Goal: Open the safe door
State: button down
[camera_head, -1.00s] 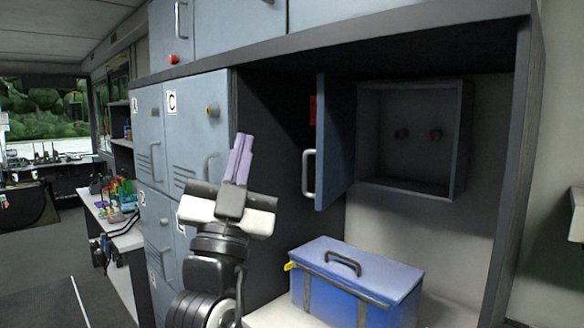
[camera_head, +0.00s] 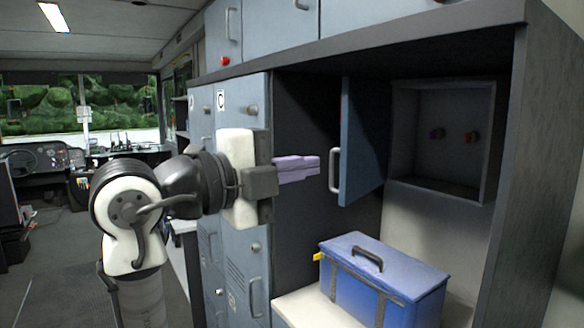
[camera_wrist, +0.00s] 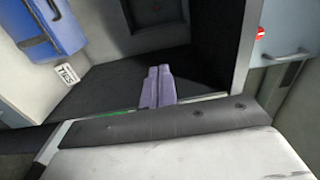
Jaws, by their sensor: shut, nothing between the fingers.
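The safe door (camera_head: 361,140) is a blue-grey panel standing wide open, swung out from the left side of the safe (camera_head: 438,140). Its silver handle (camera_head: 335,170) is on the outer face, near the free edge. The safe's interior shows two small dark and red knobs on its back. My gripper (camera_head: 317,165) has purple fingers pressed together and empty, pointing right just left of the handle in the head view.
A blue box (camera_head: 385,285) with a black top handle stands on the white shelf below the safe; it also shows in the wrist view (camera_wrist: 45,22). Grey-blue lockers (camera_head: 230,105) are behind my gripper and overhead. A dark side wall (camera_head: 300,115) bounds the niche.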

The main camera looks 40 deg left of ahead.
aim_at(365, 142)
jog(key=p+x, duration=0.4)
jog(key=x, duration=2.6)
jog(key=shift+f+p, duration=0.3)
jog(key=shift+f, duration=0.1)
jog(key=shift+s, duration=0.1)
jog(key=w+a, duration=0.2)
jog(key=a, duration=0.3)
jog(key=w+a+b, duration=0.1)
jog(key=w+a, duration=0.1)
jog(key=a, duration=0.3)
jog(key=w+a, duration=0.2)
jog(key=a, duration=0.4)
jog(key=shift+a+f, duration=0.1)
jog(key=shift+f, duration=0.1)
jog(key=d+b, duration=0.1)
jog(key=s+d, duration=0.1)
jog(key=d+b, duration=0.1)
jog(key=shift+s+d+r+b, duration=0.1)
jog(key=shift+s+r+b, duration=0.05)
jog(key=shift+r+b, duration=0.15)
dwell(1.0)
jog(key=shift+s+f, duration=0.1)
